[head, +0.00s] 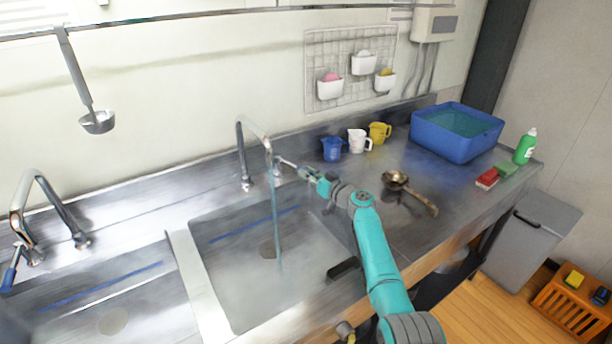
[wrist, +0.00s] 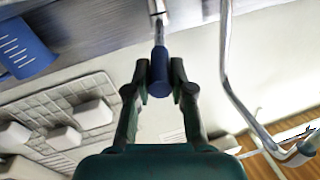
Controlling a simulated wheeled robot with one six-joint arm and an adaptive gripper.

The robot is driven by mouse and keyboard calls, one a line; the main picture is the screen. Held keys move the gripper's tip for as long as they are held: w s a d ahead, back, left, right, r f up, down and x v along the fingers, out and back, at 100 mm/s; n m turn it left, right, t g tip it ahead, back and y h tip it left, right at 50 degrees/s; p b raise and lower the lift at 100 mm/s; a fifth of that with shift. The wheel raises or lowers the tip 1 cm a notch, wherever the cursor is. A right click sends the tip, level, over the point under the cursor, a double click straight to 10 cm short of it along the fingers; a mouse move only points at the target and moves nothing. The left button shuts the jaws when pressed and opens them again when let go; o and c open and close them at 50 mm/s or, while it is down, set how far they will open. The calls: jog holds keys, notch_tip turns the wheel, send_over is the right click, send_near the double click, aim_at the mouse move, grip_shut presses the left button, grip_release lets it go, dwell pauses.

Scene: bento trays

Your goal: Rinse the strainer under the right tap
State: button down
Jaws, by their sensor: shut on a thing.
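The right tap (head: 254,130) arches over the right sink basin (head: 222,288), and a thin stream of water (head: 277,225) falls from it into the basin. My gripper (head: 303,171) is at the tap's lever, just right of the spout. In the wrist view my gripper (wrist: 160,72) is shut on the lever's blue handle (wrist: 160,84), with one finger on each side. The strainer (head: 396,181), a brownish bowl with a long handle, lies on the counter right of my arm, apart from the water.
A left tap (head: 38,205) stands over the left basin (head: 150,295). Blue, white and yellow jugs (head: 333,150) stand along the back. A blue tub (head: 440,137) of water, a sponge (head: 487,179) and a green bottle (head: 525,147) are at the right. A ladle (head: 97,122) hangs at the left.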

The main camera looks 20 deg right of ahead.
jog(key=shift+f, duration=0.1)
jog(key=c, duration=1)
grip_release()
jog(key=v, duration=1.2)
